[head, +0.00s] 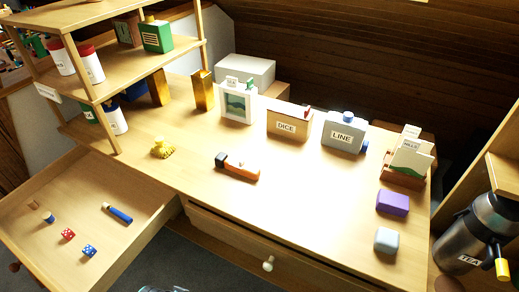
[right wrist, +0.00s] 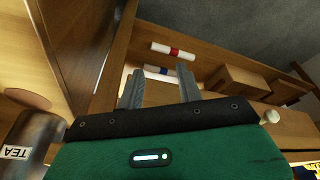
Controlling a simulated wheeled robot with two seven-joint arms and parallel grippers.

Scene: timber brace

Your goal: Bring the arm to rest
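My right gripper (right wrist: 158,88) shows in the right wrist view, with its two grey fingers apart and no object held between them. Behind the fingers is a wooden shelf space, with a white roll with a red band (right wrist: 173,50) and a white and blue roll (right wrist: 157,71) lying beyond. The right gripper does not show in the head view. My left gripper is in neither view.
A desk (head: 310,215) holds boxes labelled DICE (head: 287,125) and LINE (head: 342,137). An open drawer (head: 75,215) holds dice and a blue cylinder. A TEA flask (head: 470,235) stands at the right; it also shows in the right wrist view (right wrist: 35,130).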

